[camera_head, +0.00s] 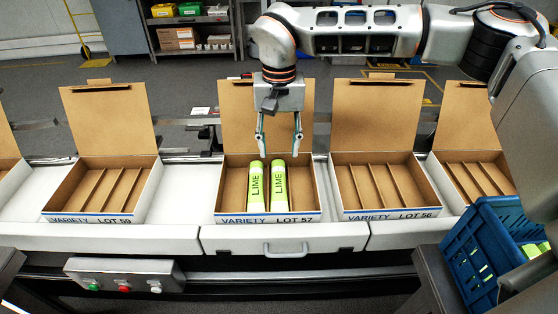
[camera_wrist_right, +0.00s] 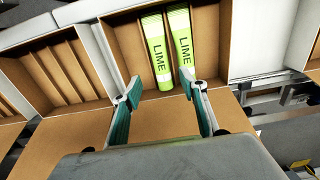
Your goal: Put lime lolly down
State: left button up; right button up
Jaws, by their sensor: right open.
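Two green lime lollies lie side by side in the box marked LOT 57 (camera_head: 310,217). The left lime lolly (camera_head: 257,187) and the right lime lolly (camera_head: 279,187) each lie in a compartment, with LIME facing up. They also show in the right wrist view, as one lolly (camera_wrist_right: 155,52) and another lolly (camera_wrist_right: 184,47). My right gripper (camera_head: 280,155) is open and empty above the far end of the lollies, in front of the raised lid. Its fingers (camera_wrist_right: 160,95) are apart in the right wrist view. My left gripper is not in view.
Empty divided boxes stand on the conveyor: LOT 59 (camera_head: 66,217) to the left and LOT 56 (camera_head: 352,214) to the right, lids up. A blue crate (camera_head: 468,262) with green items is at lower right. A button panel (camera_head: 125,274) is at lower left.

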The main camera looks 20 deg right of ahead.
jog(key=shift+r, duration=1.15)
